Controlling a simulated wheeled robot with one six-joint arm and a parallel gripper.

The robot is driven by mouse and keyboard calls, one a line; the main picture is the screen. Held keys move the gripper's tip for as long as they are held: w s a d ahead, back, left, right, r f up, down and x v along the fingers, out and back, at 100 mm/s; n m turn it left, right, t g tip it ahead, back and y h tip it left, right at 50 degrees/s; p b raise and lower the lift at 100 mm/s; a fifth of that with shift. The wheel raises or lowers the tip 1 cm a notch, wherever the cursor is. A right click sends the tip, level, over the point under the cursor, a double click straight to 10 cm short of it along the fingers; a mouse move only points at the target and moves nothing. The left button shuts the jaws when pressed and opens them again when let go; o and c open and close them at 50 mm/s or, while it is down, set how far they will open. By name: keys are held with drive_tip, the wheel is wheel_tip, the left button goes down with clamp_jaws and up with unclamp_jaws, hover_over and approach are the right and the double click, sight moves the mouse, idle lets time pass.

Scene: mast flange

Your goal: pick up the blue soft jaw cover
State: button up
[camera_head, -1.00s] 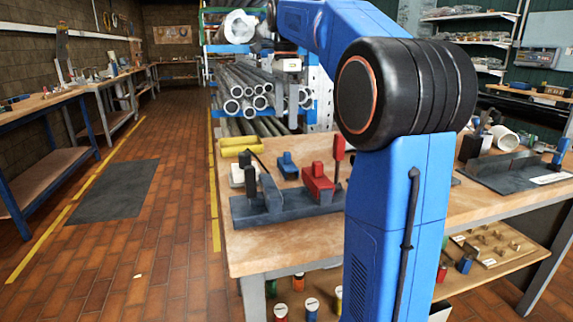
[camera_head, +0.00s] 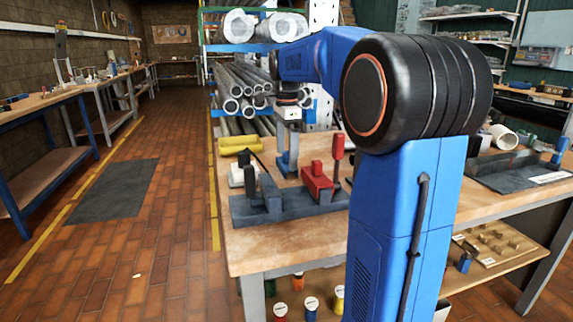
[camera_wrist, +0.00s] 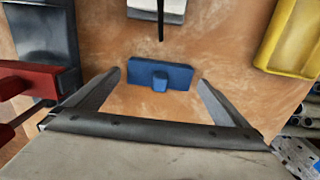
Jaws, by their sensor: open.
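The blue soft jaw cover (camera_wrist: 178,77) lies flat on the wooden bench top, a low blue block with a small raised knob in its middle. In the wrist view my gripper (camera_wrist: 160,78) is open, with one finger on each side of the cover. The fingertips look level with the cover's two ends, with small gaps; nothing is held. In the head view my gripper (camera_head: 288,152) points down over the bench behind the dark vise and partly hides the cover. I cannot tell the exact height of the fingertips.
A red clamp (camera_wrist: 24,80) stands at the left in the wrist view, beside a dark metal block (camera_wrist: 45,36). A white block with a black handle (camera_wrist: 158,8) is beyond the cover. A yellow part (camera_wrist: 290,38) lies right. Bare wood surrounds the cover.

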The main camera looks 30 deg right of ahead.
drive_tip(key=shift+f, duration=0.5)
drive_tip(key=c, duration=0.9)
drive_tip(key=shift+r, duration=0.1)
drive_tip(key=shift+c, duration=0.2)
